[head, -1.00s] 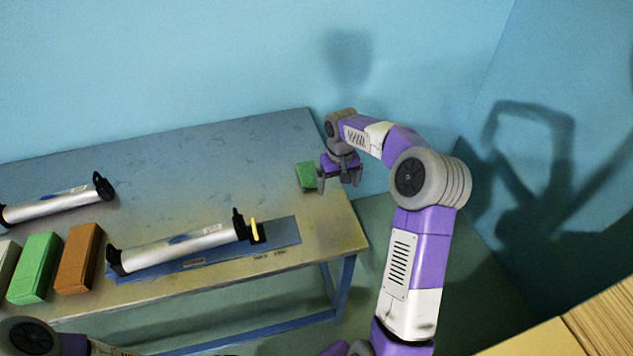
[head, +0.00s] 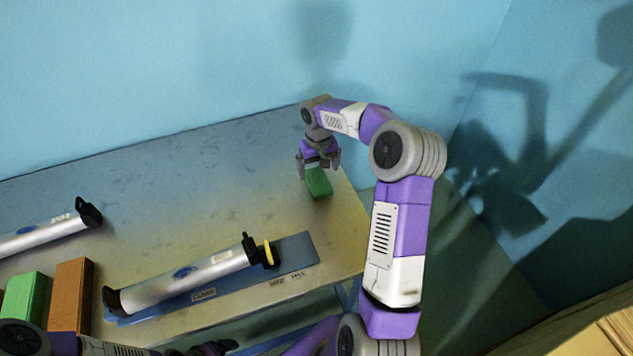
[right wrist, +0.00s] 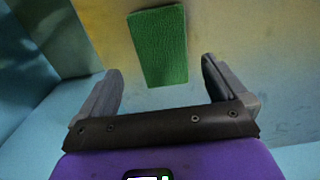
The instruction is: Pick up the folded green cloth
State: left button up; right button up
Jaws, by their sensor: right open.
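The folded green cloth (head: 319,184) lies near the right edge of the table. It shows as a flat green rectangle in the right wrist view (right wrist: 160,45). My right gripper (head: 320,168) is open above the cloth, and the cloth's near part sits between the two fingers in the right wrist view (right wrist: 161,68). I see no finger touching it; the exact height gap is hard to judge. My left arm is at the bottom left of the head view, with a dark part of its gripper (head: 212,348) at the bottom edge; its jaws are unclear.
The table (head: 210,190) is bare left of the cloth. A silver roller (head: 190,279) with black ends lies on a blue mat (head: 300,256) at the front. Another roller (head: 45,236) lies at left. Green (head: 25,298) and orange (head: 72,290) blocks stand nearby. A blue wall backs the table.

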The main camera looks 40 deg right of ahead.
aim_at(317, 178)
notch_tip(317, 178, down, 4)
jog(key=shift+w+a+f+b, duration=0.15)
jog(key=shift+f+b, duration=0.1)
jog(key=shift+b, duration=0.45)
jog(key=c, duration=1.1)
